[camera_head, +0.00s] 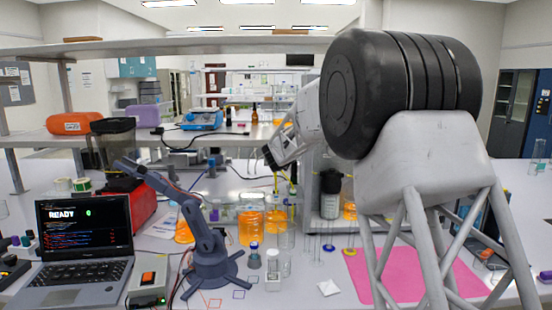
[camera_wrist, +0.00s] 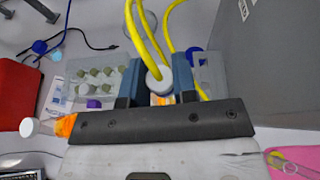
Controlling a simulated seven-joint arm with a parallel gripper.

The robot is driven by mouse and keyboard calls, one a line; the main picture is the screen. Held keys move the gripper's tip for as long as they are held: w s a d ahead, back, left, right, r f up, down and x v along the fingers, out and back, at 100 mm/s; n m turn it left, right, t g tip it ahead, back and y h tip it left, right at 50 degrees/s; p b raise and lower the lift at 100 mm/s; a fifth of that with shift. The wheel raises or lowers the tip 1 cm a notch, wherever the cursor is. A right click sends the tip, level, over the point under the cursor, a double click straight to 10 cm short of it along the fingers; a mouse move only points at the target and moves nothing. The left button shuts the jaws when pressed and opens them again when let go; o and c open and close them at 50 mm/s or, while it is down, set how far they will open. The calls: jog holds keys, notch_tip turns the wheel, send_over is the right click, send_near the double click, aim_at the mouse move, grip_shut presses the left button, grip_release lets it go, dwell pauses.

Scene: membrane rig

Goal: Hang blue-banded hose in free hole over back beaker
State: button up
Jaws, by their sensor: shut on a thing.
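My gripper (camera_wrist: 157,88) is shut on a yellow hose (camera_wrist: 143,38) at a round white fitting (camera_wrist: 158,77) between its two blue fingers. A second yellow length (camera_wrist: 169,35) curves close beside it in the wrist view. No blue band shows clearly on the held part. In the head view my gripper (camera_head: 271,158) is above the back of the bench, with a yellow hose (camera_head: 276,184) below it near the orange-filled beakers. One beaker (camera_head: 250,229) stands in front, and another (camera_head: 278,217) stands behind and right. The free hole cannot be made out.
A small blue-grey arm (camera_head: 205,240) stands left of the beakers, by the laptop (camera_head: 82,250). A dark-capped bottle (camera_head: 330,194) stands to the right. A pink mat (camera_head: 385,272) lies at front right. A rack of vials (camera_wrist: 74,74) shows left of my fingers.

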jog(key=shift+f, duration=3.65)
dwell(4.3)
